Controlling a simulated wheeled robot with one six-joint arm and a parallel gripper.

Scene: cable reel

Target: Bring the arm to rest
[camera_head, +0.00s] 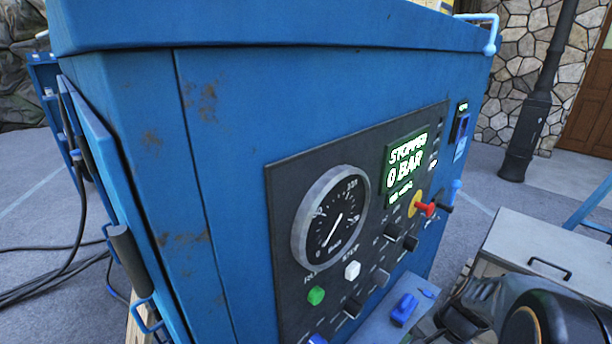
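Part of my arm (555,318), dark and rounded with an orange ring, shows at the bottom right corner. Dark parts beside it, at the lower right, may belong to my gripper, but no fingertips can be made out. I cannot tell whether it is open or shut, or whether it holds anything. The blue machine cabinet (225,150) fills the middle of the view. Its dark control panel (290,250) has a round gauge (331,218) and a green-lit display (405,168) reading "STOPPED 0 BAR".
The panel carries a green button (316,295), a white button (352,270), dark knobs and a red-and-yellow switch (424,208). A grey box with a handle (545,240) stands close to my arm. Black cables (50,285) lie at left. Paved ground shows at the right back.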

